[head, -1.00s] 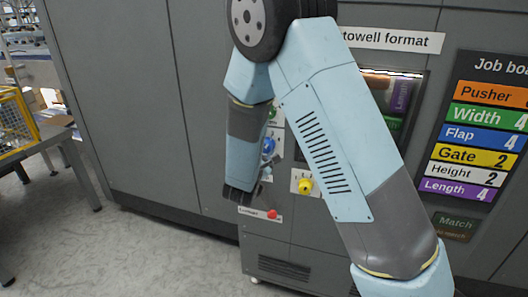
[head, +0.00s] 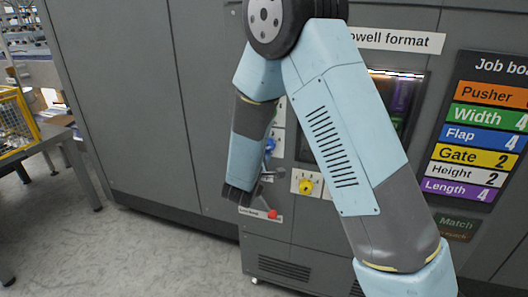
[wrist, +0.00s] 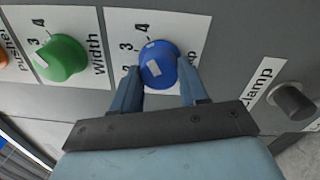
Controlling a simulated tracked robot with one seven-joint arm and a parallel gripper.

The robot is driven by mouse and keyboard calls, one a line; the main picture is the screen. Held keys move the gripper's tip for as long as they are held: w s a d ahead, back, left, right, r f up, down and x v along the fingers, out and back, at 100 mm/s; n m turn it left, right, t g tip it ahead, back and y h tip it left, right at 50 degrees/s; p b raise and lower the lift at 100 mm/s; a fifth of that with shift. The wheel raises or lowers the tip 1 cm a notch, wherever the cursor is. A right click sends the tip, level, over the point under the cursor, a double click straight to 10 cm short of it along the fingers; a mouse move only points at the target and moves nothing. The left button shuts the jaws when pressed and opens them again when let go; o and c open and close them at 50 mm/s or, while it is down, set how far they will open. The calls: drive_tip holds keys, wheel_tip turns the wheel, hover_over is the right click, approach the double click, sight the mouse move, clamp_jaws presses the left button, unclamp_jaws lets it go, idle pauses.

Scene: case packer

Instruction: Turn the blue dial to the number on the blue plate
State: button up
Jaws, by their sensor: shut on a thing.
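The blue dial (wrist: 160,64) sits on a white number card in the wrist view, with 2, 3 and 4 visible on its left and upper left. My gripper (wrist: 158,84) has one finger on each side of the dial and is shut on it. A white mark shows on the dial's upper left side; I cannot tell exactly which number it meets. The dial also shows in the head view (head: 270,146), partly behind my arm. The blue plate (head: 484,138) on the job board reads "Flap 4".
The green width dial (wrist: 60,57) is left of the blue one in the wrist view, and a dark clamp knob (wrist: 294,101) is at right. In the head view a yellow dial (head: 306,186) and a red knob (head: 272,214) sit close to my arm.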

drive_tip(key=shift+s+d+f, duration=0.15)
drive_tip(key=shift+f, duration=0.1)
drive_tip(key=o, duration=1.1)
drive_tip(key=shift+r, duration=0.15)
drive_tip(key=shift+c, duration=0.2)
drive_tip(key=v, duration=1.3)
drive_tip(key=shift+s, duration=0.3)
